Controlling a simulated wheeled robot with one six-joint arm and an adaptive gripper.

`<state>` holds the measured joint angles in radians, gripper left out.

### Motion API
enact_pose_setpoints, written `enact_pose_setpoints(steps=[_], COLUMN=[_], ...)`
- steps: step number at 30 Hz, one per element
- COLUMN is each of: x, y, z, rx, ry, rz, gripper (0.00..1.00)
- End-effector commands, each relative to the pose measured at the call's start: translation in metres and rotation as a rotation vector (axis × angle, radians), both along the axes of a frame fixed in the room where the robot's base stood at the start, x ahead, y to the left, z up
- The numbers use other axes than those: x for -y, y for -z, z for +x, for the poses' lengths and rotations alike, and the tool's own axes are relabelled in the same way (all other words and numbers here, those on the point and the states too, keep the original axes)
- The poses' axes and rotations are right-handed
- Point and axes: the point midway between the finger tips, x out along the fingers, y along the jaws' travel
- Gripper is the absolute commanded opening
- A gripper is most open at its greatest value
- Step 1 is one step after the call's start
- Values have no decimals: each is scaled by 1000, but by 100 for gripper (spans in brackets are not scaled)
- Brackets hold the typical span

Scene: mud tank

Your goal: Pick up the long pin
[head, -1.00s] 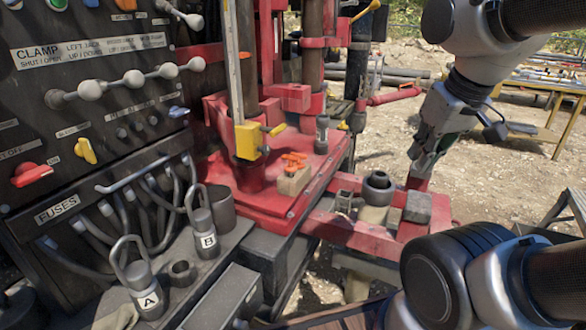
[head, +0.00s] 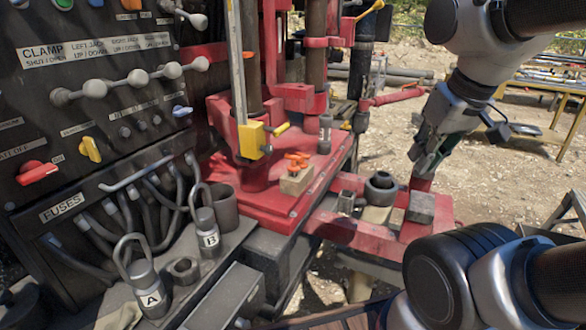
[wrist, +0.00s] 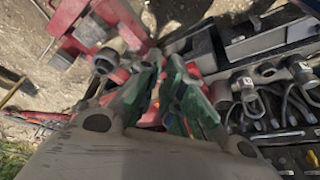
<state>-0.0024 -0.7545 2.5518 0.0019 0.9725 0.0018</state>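Orange-handled pins (head: 297,160) stand in a small tan block (head: 296,181) on the red deck in the head view. Their shafts are hidden in the block, so I cannot tell which one is long. My gripper (head: 424,172) hangs to the right of the block, well apart from it, with its fingers pointing down. In the wrist view its two green-sided fingers (wrist: 162,66) stand apart with nothing seen between them, and I cannot make out the pins there.
The red deck (head: 258,196) carries upright columns and a yellow bracket (head: 250,139) close behind the block. Canisters A (head: 150,296) and B (head: 208,236) stand at lower left, beside the control panel (head: 90,110).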

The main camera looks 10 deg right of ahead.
Motion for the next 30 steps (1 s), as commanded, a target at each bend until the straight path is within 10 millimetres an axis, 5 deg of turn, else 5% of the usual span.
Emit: enact_pose_setpoints(steps=[5,8,17,30], x=[-3,-7,-39,-105], y=[22,32,68,168], z=[10,35,158,344], rx=[-117,-205,-379,-338], ry=[-15,-25,-177,-859], rz=[-1,2,34,58], gripper=[47,62,62,62])
